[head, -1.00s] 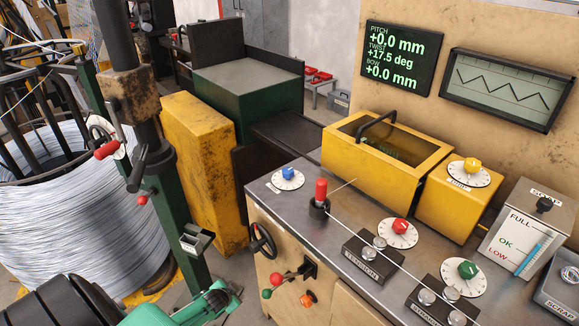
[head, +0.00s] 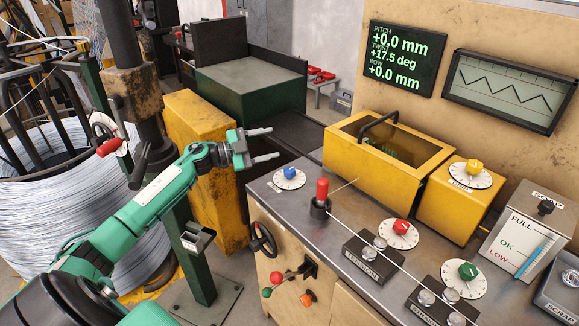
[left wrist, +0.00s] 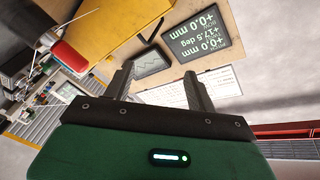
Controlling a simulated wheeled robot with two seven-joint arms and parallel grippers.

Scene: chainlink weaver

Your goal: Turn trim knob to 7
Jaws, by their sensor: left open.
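Several round knobs on white dials stand on the machine bench: a blue knob (head: 290,172), a red knob (head: 401,227), a green knob (head: 467,270) and a yellow knob (head: 473,166) on a yellow box. Their labels are too small to read, so I cannot tell which is the trim knob. My left gripper (head: 273,143) is open and empty, up and left of the blue knob and apart from it. Its two fingers also show in the left wrist view (left wrist: 158,68). My right gripper is not in view.
A display (head: 403,59) reads pitch +0.0 mm, twist +17.5 deg, bow +0.0 mm. A yellow guard box (head: 372,175) and an upright red-handled post (head: 322,190) stand on the metal bench. A wire coil (head: 60,190) and a dark column (head: 133,70) stand at left.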

